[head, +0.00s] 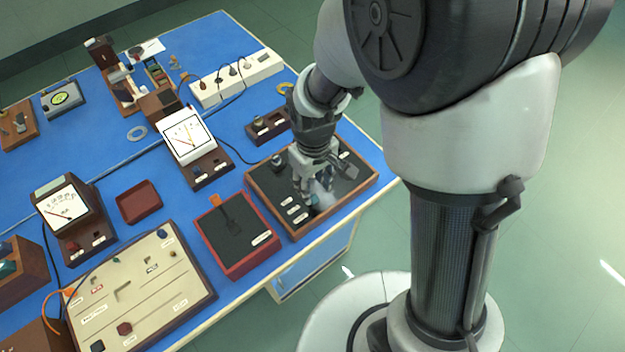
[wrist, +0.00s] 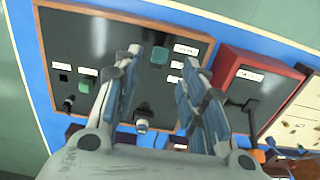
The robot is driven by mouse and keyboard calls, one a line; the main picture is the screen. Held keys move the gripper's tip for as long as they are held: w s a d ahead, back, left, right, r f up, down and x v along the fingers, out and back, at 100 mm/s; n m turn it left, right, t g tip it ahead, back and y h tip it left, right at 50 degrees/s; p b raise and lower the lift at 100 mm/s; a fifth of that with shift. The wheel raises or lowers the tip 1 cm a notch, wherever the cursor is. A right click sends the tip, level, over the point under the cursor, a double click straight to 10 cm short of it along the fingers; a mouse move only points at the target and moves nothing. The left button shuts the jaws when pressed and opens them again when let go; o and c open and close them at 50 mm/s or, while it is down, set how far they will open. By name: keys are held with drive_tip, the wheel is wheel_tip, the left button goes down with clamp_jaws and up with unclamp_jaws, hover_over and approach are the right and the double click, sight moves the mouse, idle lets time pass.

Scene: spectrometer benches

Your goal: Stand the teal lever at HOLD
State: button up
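The dark wood-framed panel (head: 264,185) lies under my gripper (head: 311,192) in the head view. In the wrist view the same panel (wrist: 115,50) carries a teal handle (wrist: 159,55), which looks like the teal lever, beside a column of white labels (wrist: 180,65). The label words are too small to read, so I cannot tell which position it stands at. A second teal-green piece (wrist: 88,82) sits further left on the panel. My gripper (wrist: 163,62) is open, its fingers on either side of the first handle in the picture. Contact is not visible.
A red-framed box (head: 235,235) with a black lever stands directly left of the panel. A meter (head: 190,135), a small switch box (head: 268,124) and a white power strip (head: 237,78) stand behind. A cream board (head: 140,290) lies front left. The table edge is close to the panel.

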sight(313, 197)
wheel_tip(313, 197, down, 5)
drive_tip(key=shift+f+b, duration=0.1)
drive_tip(key=shift+b, duration=0.6)
drive_tip(key=shift+c, duration=0.5)
clamp_jaws()
